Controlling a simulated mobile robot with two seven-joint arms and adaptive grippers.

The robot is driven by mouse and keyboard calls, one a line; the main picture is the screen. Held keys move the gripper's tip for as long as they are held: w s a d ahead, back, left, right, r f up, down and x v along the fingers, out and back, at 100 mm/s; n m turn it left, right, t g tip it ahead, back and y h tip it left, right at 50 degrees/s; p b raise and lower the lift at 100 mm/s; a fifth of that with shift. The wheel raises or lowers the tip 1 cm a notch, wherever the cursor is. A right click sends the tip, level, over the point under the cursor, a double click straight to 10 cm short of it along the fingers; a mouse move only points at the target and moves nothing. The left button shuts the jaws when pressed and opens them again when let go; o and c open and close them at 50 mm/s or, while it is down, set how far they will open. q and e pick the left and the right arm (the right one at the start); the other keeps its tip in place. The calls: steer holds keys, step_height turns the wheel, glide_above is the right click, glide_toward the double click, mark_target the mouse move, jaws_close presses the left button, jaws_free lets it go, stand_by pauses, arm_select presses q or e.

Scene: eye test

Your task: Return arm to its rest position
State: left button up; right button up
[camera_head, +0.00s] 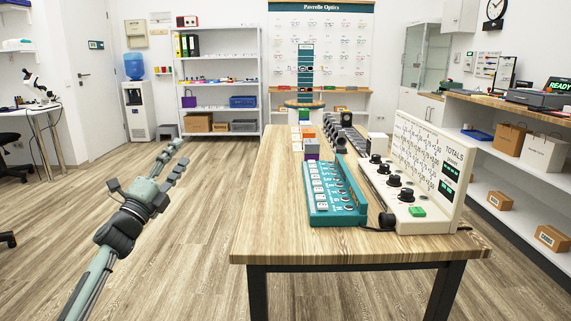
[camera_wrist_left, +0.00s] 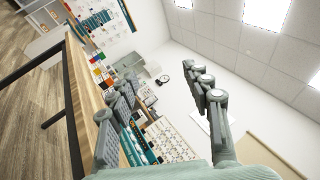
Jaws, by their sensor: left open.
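My left arm comes in from the lower left in the head view. Its grey-green left gripper (camera_head: 147,172) is raised over open floor, left of the wooden table (camera_head: 270,238) and apart from it. The fingers are spread with nothing between them. In the left wrist view the left gripper (camera_wrist_left: 160,92) also shows open and empty, with dark pads on its fingers; the room appears tilted behind it. My right gripper is in neither view.
On the table stand a teal tray of labelled slots (camera_head: 322,218), a white panel with black knobs (camera_head: 408,213) and small coloured boxes (camera_head: 311,148). A shelf unit (camera_head: 218,82) and water cooler (camera_head: 138,112) stand behind. The floor (camera_head: 190,260) left of the table is clear.

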arm_select(q)
steer(key=w+a+f+n+g+y, duration=0.25)
steer(key=a+f+n+y, duration=0.35)
steer(key=a+n+y, duration=0.5)
steer(key=s+a+f+n+g+y, duration=0.1)
steer(key=s+a+f+n+g, duration=0.2)
steer(key=f+n+g, duration=0.45)
steer(key=s+a+f+n+g+y, duration=0.1)
steer(key=s+a+f+n+g, duration=0.3)
steer(key=f, duration=0.7)
steer(key=s+d+f+n+g+h, duration=0.1)
steer(key=s+d+f, duration=0.4)
steer(key=s+f, duration=0.4)
steer(key=s+d+f+g+h, duration=0.1)
steer(key=s+d+f, duration=0.4)
steer(key=s+f, duration=0.4)
steer(key=s+d+f+g, duration=0.1)
steer(key=s+d+f, duration=0.1)
steer(key=s, duration=0.6)
steer(key=s+d+f+g+h, duration=0.1)
steer(key=s+d+f, duration=0.1)
steer(key=s, duration=0.6)
steer(key=s+d+f, duration=0.3)
steer(key=s, duration=0.5)
steer(key=shift+d+g+h, duration=0.15)
steer(key=shift+g+h, duration=0.15)
steer(key=shift+g, duration=0.1)
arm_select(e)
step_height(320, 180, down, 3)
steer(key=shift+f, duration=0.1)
